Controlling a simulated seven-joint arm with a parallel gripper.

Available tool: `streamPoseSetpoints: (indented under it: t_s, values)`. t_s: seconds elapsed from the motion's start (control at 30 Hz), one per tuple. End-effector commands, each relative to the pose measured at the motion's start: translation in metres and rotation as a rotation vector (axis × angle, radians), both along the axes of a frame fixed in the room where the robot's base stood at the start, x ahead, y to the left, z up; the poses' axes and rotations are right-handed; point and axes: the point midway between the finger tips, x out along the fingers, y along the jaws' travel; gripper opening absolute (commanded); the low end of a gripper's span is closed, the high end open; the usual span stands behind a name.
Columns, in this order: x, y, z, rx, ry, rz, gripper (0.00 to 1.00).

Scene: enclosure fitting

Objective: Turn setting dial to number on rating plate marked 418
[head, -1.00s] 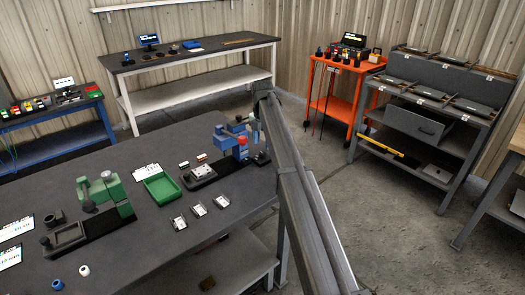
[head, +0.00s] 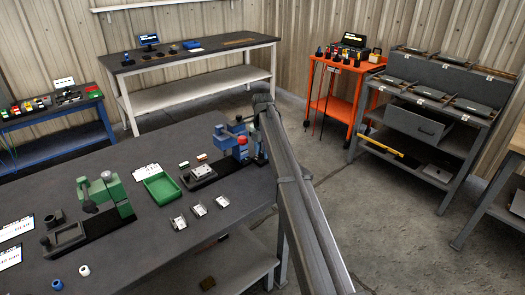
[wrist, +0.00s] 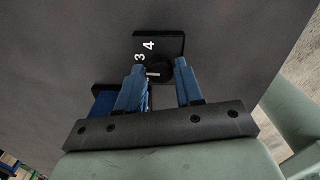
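In the wrist view the round black setting dial (wrist: 159,69) has a short white mark. It sits on a dark plate (wrist: 172,42) with the white numbers 3 and 4 in view; any other numbers are hidden or out of view. My gripper (wrist: 160,68) has its two blue fingers apart, one on each side of the dial. The left finger is close to the dial and a gap shows at the right finger; contact cannot be told. In the head view my arm reaches the blue fixture (head: 222,133). No plate reading 418 is legible.
On the dark bench (head: 130,265) stand a green press (head: 108,192), a green tray (head: 162,189), a black fixture base (head: 200,176) and several small metal parts. White cards (head: 146,171) lie beside them. An orange cart (head: 345,68) and grey shelving (head: 430,125) stand beyond.

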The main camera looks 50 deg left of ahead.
Motion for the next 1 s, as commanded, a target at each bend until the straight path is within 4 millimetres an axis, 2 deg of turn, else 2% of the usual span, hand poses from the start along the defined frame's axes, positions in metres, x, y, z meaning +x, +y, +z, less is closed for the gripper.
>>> streamPoseSetpoints:
  t_s: [0.03, 0.37, 0.53, 0.83, 1.0]
  values:
    - [0.0000, 0.0000, 0.0001, 0.000, 0.000, 0.000, 0.31]
    - [0.0000, 0.0000, 0.0002, 0.000, 0.000, 0.000, 0.00]
    - [0.0000, 0.0000, 0.0002, 0.000, 0.000, -0.042, 0.00]
    - [0.0000, 0.0000, 0.0003, 0.000, 0.000, -0.242, 0.00]
    - [0.0000, 0.0000, 0.0003, 0.000, 0.000, -0.278, 0.00]
